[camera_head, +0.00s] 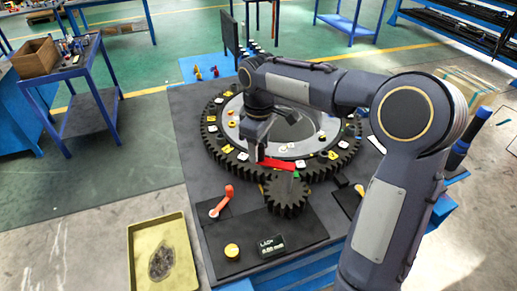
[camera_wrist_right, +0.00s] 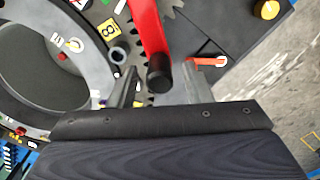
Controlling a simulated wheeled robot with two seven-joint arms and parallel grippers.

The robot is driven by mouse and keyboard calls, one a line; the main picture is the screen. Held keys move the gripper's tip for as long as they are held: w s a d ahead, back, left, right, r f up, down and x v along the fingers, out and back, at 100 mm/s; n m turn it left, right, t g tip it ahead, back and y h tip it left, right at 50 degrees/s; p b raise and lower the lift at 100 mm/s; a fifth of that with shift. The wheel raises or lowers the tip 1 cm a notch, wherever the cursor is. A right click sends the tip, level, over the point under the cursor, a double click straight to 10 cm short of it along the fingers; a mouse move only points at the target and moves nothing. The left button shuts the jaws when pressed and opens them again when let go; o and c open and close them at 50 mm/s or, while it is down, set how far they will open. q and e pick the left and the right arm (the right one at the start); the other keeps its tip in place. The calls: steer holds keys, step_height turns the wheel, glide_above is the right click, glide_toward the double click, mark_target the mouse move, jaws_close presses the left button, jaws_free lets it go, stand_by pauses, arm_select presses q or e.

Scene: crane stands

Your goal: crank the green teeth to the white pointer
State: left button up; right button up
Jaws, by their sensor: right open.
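A small dark pinion gear (camera_head: 287,197) meshes with a large dark ring gear (camera_head: 222,152) on the black bench top. A red crank arm (camera_head: 277,164) lies above the pinion; it also shows in the wrist view (camera_wrist_right: 149,28), ending in a black knob (camera_wrist_right: 159,75). A small green patch (camera_head: 295,175) shows by the pinion, partly hidden. I cannot single out the white pointer among the small white markings. My right gripper (camera_head: 257,152) is open, its fingers (camera_wrist_right: 152,90) on either side of the knob; whether they touch it is unclear. My left gripper is out of view.
A second red handle (camera_head: 223,203), a yellow button (camera_head: 232,251) and a small black display (camera_head: 271,245) are at the bench's near side. A yellow tray (camera_head: 140,281) stands at left. My right arm hides part of the bench's right side.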

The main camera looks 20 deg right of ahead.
steer(key=shift+f, duration=0.65)
jaws_close()
steer(key=shift+s+a+n, duration=0.3)
steer(key=shift+s+n, duration=0.2)
steer(key=shift+n, duration=0.4)
steer(key=s+n, duration=0.1)
steer(key=n, duration=0.1)
steer(key=s+a+n, duration=0.1)
steer(key=shift+s+a+n+p, duration=0.1)
steer(key=shift+s+n+p, duration=0.25)
steer(key=shift+n, duration=0.05)
jaws_free()
